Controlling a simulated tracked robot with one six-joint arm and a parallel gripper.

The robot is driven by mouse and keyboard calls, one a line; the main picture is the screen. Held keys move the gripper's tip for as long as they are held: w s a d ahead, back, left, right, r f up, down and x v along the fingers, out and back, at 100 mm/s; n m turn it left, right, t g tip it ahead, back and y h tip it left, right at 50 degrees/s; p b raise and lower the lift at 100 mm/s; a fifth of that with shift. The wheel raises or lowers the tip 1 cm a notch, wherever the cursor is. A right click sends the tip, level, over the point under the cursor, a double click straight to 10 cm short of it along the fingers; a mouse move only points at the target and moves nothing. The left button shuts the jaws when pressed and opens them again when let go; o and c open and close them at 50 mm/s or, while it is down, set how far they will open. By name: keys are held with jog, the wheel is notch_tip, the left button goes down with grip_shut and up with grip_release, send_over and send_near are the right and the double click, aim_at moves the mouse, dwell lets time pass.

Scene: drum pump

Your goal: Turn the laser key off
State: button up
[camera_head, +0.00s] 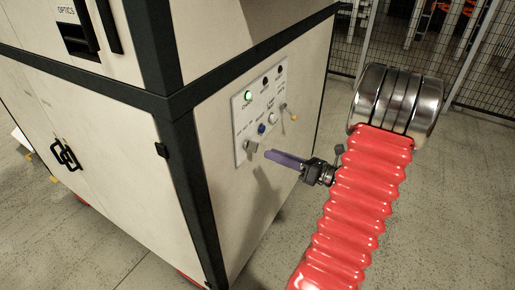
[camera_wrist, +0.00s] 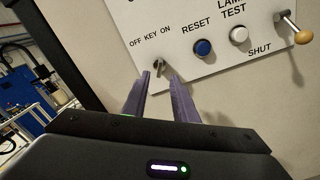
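The laser key (camera_wrist: 159,64) is a small metal key switch under the label "OFF KEY ON" on a white control panel (camera_wrist: 215,20). In the head view the key (camera_head: 251,147) is at the panel's lower left. My gripper (camera_wrist: 160,82) has two purple fingers, spread apart with a gap between them. The fingertips are just short of the key, which shows beyond the gap between them. In the head view my gripper (camera_head: 270,152) points at the key from the right. I cannot tell whether the tips touch it.
Right of the key are a blue RESET button (camera_wrist: 203,47), a white LAMP TEST button (camera_wrist: 239,35) and a SHUT lever (camera_wrist: 293,28) with a wooden knob. A green lamp (camera_head: 248,96) is lit on the panel. A red corrugated sleeve (camera_head: 360,205) fills the head view's right side. Mesh fencing (camera_head: 355,45) stands behind.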

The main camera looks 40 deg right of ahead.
aim_at(257, 146)
jog(key=x, duration=0.7)
jog(key=shift+w, duration=0.15)
jog(key=shift+c, duration=0.6)
jog(key=c, duration=0.5)
jog(key=shift+d, duration=0.2)
grip_shut()
jog(key=shift+a, duration=0.15)
